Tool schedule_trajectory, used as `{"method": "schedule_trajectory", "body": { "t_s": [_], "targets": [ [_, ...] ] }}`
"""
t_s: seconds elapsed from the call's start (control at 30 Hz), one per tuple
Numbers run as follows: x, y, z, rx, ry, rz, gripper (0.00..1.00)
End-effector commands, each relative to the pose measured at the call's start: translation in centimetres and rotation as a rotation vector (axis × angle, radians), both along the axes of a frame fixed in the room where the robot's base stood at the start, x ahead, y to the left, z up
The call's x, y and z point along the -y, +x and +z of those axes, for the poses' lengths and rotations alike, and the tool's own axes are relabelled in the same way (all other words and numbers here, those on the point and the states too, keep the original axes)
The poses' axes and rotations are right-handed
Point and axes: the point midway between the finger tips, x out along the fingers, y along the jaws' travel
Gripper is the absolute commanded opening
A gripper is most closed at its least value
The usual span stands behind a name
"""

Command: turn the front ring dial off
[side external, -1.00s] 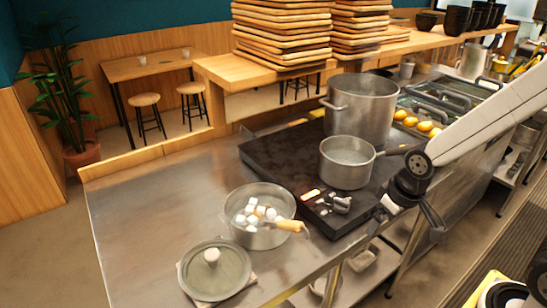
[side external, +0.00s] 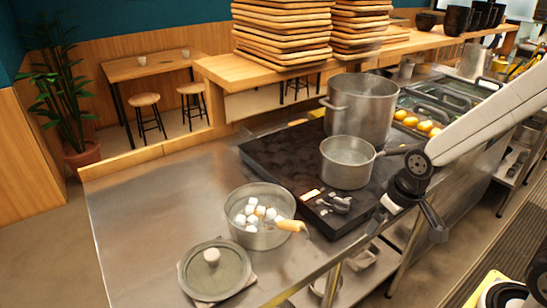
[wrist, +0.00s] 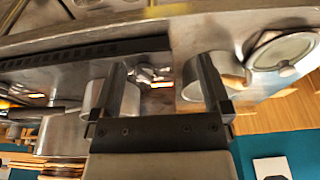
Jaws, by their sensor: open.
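The black stove (side external: 280,165) has a control strip along its front edge. Small silver dials (side external: 342,204) sit there next to a lit orange panel. Which of them is the front ring dial, and how it is turned, is too small to tell. In the wrist view silver dials (wrist: 150,74) and a lit panel show between my fingers. My gripper (wrist: 164,78) is open and empty. In the side view my gripper (side external: 434,222) hangs off the counter's front edge, right of the dials and apart from them.
A small saucepan (side external: 346,172) and a tall pot (side external: 360,118) stand on the stove. The saucepan's handle points toward my wrist.

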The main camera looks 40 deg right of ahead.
Motion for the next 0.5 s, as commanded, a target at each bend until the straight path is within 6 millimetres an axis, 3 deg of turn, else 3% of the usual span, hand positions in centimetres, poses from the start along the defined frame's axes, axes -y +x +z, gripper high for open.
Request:
{"method": "schedule_trajectory", "body": {
  "t_s": [0.27,0.5],
  "targets": [
    [0.3,1.3,0.1,-0.014,0.016,-0.075,0.97],
    [1.2,5.2,0.4,-0.066,0.062,-0.340,0.97]
  ]
}}
